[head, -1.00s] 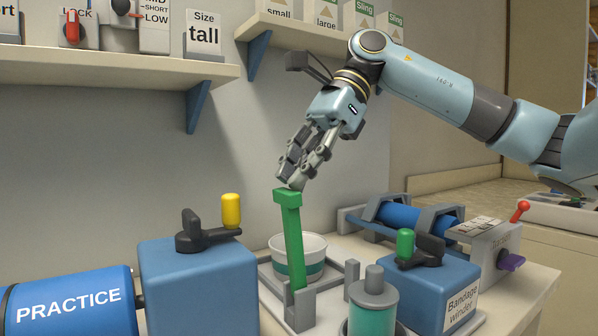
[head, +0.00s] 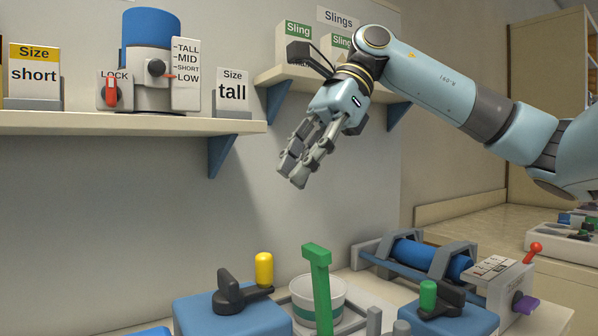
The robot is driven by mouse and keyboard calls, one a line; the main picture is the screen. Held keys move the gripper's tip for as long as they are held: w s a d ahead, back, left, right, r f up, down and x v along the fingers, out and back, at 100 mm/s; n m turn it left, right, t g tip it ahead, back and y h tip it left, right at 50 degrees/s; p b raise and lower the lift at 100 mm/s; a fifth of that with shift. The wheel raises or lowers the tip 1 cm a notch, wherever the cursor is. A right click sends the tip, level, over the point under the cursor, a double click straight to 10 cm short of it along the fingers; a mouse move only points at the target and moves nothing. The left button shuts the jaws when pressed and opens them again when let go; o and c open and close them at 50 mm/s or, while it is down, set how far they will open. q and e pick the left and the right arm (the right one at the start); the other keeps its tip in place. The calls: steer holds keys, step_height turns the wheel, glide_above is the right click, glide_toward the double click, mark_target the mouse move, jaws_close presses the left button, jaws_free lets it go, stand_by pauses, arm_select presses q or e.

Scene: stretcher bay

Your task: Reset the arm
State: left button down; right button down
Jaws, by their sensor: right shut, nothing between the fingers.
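My right gripper (head: 291,176) is shut and empty, its fingers pointing down and to the left. It hangs in the air in front of the grey wall, above the bench and apart from everything. Below it stands an upright green bar (head: 320,285) with a block-shaped top; its lower end is cut off by the frame's bottom. Behind the bar is a white cup with a green band (head: 330,290). My left gripper is not in view.
Two blue boxes carry crank handles with a yellow knob (head: 264,268) and a green knob (head: 428,297). A blue roller (head: 432,258) and a red-lever box (head: 500,285) sit at right. The left shelf (head: 130,124) holds size cards; another shelf is behind my arm.

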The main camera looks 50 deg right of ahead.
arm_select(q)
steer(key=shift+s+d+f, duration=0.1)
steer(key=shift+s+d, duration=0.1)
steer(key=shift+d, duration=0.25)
